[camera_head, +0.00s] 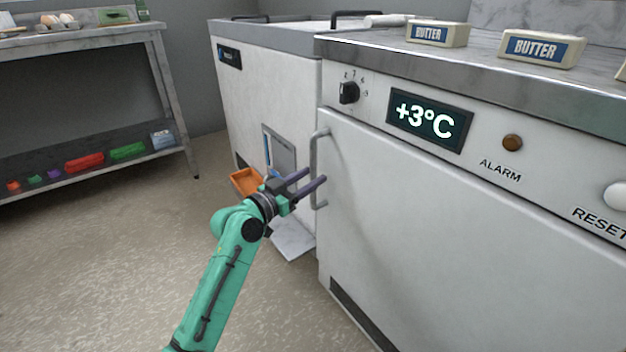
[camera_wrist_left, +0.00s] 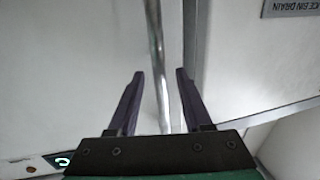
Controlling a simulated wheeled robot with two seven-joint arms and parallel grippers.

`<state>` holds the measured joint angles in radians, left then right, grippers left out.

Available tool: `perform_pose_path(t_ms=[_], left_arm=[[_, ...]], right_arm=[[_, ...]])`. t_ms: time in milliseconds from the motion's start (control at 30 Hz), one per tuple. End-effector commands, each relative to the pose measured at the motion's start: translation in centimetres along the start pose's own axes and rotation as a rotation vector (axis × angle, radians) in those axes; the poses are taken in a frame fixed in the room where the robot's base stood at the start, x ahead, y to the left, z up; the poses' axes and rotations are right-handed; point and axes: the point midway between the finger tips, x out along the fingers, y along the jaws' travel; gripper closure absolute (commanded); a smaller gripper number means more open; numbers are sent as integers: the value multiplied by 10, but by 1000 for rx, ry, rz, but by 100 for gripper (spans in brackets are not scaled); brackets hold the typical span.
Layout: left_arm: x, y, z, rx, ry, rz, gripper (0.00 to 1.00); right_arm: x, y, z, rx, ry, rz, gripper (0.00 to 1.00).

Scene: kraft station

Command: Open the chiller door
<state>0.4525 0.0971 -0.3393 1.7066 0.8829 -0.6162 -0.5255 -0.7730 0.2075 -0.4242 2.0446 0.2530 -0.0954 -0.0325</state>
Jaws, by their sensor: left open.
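The chiller door (camera_head: 420,220) is a white panel, shut against the cabinet, below a display reading +3°C. Its grey vertical bar handle (camera_head: 315,168) is on the door's left edge. My left gripper (camera_head: 314,180) is open at the handle's lower half. In the left wrist view, the handle (camera_wrist_left: 157,60) runs down between the two dark fingers of my left gripper (camera_wrist_left: 158,75), with a gap on each side. The fingers are not closed on it. My right gripper is in neither view.
A second white cabinet (camera_head: 228,95) stands to the left, with an orange tray (camera_head: 246,181) low at its front. Butter packs (camera_head: 541,48) lie on the chiller's top. A steel table (camera_head: 90,38) is at the back left. The floor (camera_head: 100,265) between is clear.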

Motion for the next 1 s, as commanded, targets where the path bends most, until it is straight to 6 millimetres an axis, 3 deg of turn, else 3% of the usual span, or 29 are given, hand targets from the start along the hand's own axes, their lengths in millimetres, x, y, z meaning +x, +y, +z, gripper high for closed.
perform_pose_path(t_ms=[133, 367, 500, 1000], left_arm=[[15, 0, 1, 0, 0, 0, 50], [16, 0, 0, 1, -1, 0, 50], [16, 0, 0, 0, -1, 0, 100], [15, 0, 1, 0, -1, 0, 100]], right_arm=[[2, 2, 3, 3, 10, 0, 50], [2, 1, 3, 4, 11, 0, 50], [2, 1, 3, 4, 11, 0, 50], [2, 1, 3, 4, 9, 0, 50]])
